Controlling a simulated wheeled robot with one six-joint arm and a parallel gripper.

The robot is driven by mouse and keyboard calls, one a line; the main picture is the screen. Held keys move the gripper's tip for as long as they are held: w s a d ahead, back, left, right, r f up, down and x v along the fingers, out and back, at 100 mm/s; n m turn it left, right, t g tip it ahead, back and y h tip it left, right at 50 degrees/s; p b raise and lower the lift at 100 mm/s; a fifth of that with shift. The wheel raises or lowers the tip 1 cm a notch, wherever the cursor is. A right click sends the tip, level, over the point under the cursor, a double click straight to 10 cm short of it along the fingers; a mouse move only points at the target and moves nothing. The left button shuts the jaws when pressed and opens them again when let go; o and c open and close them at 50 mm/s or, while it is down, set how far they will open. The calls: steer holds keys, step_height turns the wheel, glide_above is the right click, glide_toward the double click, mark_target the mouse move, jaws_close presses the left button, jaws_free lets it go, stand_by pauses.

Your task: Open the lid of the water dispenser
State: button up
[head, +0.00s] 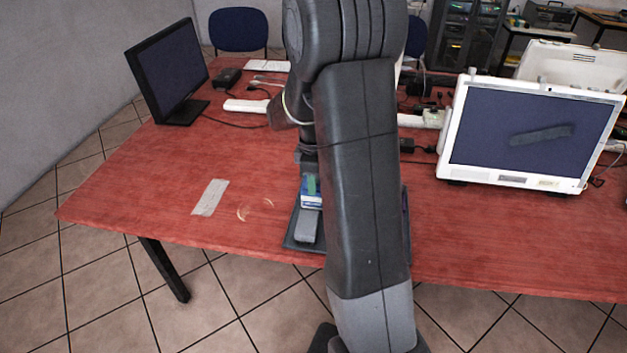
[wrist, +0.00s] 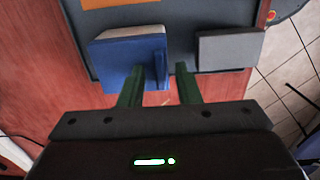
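I cannot make out a water dispenser or its lid in either view. My gripper (wrist: 162,75) shows in the wrist view with two green fingers spread apart. A blue box with a pale top (wrist: 125,50) lies at the left finger and partly between the fingers; I cannot tell if they touch. A grey block (wrist: 230,49) is right of the right finger. Both also show in the head view, the blue box (head: 312,201) behind the grey block (head: 306,226). My arm hides much of the table's middle there.
A dark tray (head: 291,243) lies under the box and block on the red table (head: 130,190). A black monitor (head: 172,70) stands at left, a white-framed monitor (head: 530,130) at right. Cables and white power strips (head: 246,105) lie at the back. The table's front left is mostly clear.

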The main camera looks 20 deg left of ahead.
steer(key=shift+f, duration=0.1)
jaws_close()
